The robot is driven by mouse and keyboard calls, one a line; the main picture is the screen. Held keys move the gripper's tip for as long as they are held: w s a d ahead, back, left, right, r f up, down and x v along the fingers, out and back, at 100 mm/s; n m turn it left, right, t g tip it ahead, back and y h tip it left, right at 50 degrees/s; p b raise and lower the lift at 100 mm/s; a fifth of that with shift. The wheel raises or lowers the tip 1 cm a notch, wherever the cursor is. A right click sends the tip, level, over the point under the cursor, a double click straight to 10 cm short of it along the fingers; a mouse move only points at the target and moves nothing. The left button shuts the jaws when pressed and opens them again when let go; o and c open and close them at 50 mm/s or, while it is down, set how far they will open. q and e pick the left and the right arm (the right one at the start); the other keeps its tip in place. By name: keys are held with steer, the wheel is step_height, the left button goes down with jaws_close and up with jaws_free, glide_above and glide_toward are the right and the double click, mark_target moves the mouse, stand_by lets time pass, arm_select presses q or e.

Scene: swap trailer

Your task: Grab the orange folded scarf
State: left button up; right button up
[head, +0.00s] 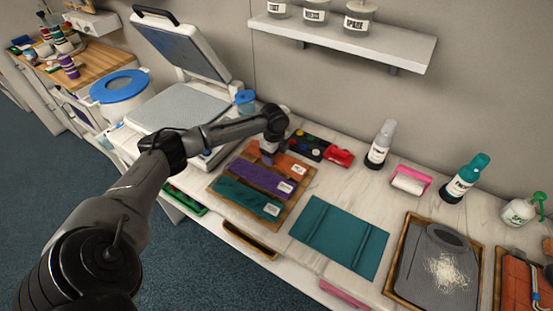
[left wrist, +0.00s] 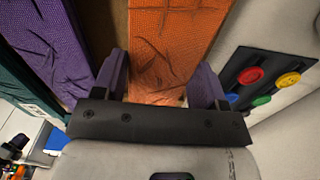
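The orange folded scarf (head: 287,166) lies in a wooden tray (head: 218,190), at the back of a row of three. The purple scarf (head: 262,180) is in the middle and the teal one (head: 243,197) is in front. My left gripper (head: 267,158) points down at the left end of the orange scarf. In the left wrist view, the purple fingers of the open left gripper (left wrist: 160,84) stand apart on either side of the orange scarf (left wrist: 165,50). I cannot tell how deep the fingertips reach. My right gripper is not in view.
A dark palette with coloured knobs (head: 308,147) lies close behind the tray. A heat press (head: 180,107) stands to the left. A flat teal cloth (head: 340,236) lies to the right.

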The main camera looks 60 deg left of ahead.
arm_select(q)
steer(key=c, duration=0.4)
